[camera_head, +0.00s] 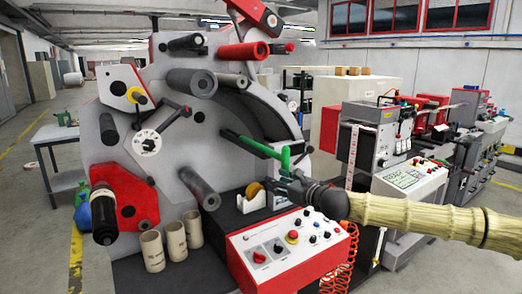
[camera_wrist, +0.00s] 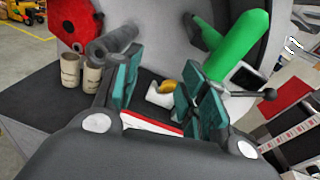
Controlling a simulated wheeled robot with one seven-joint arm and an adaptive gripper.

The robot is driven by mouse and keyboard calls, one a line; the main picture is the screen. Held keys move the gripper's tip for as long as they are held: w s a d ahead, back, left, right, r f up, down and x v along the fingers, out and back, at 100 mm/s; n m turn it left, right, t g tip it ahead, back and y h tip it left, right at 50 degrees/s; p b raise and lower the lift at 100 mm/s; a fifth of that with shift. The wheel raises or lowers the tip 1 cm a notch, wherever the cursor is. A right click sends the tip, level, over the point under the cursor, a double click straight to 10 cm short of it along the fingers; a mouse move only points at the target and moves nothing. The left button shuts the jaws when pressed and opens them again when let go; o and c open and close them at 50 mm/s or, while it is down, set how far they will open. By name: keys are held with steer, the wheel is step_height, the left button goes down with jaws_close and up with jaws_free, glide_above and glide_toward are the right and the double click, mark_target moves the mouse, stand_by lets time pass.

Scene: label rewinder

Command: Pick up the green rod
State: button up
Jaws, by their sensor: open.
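The green rod (camera_head: 252,144) sticks out from the grey machine face in the head view, with a brighter green upright part at its near end. In the wrist view a thick bright green length (camera_wrist: 238,46) slants down behind the right finger, with a thinner green piece beside it. My gripper (camera_head: 287,182) is just below the rod's near end in the head view. In the wrist view my gripper (camera_wrist: 165,92) is open, its teal pads apart with no rod between them. The right finger hides the lower end of the green length; I cannot tell whether they touch.
A white tape dispenser (camera_head: 251,200) stands below the rod. Grey rollers (camera_head: 200,187) project at left. A dark lever with a knob (camera_wrist: 268,94) lies close to the right finger.

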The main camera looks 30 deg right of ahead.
mark_target(277, 155)
steer(key=d+r+m+t+h, duration=0.1)
steer(key=d+r+m, duration=0.1)
steer(key=d+r, duration=0.4)
steer(key=shift+m, duration=0.3)
steer(key=w, duration=0.2)
steer(key=w+f, duration=0.1)
steer(key=w, duration=0.1)
steer(key=shift+w+a+p, duration=0.1)
steer(key=shift+w+p, duration=0.2)
steer(key=shift+w+f, duration=0.1)
steer(key=shift+w, duration=0.35)
steer(key=w+p, duration=0.2)
steer(key=w, duration=0.1)
steer(key=shift+w+a, duration=0.2)
steer(key=shift+w, duration=0.55)
jaws_close()
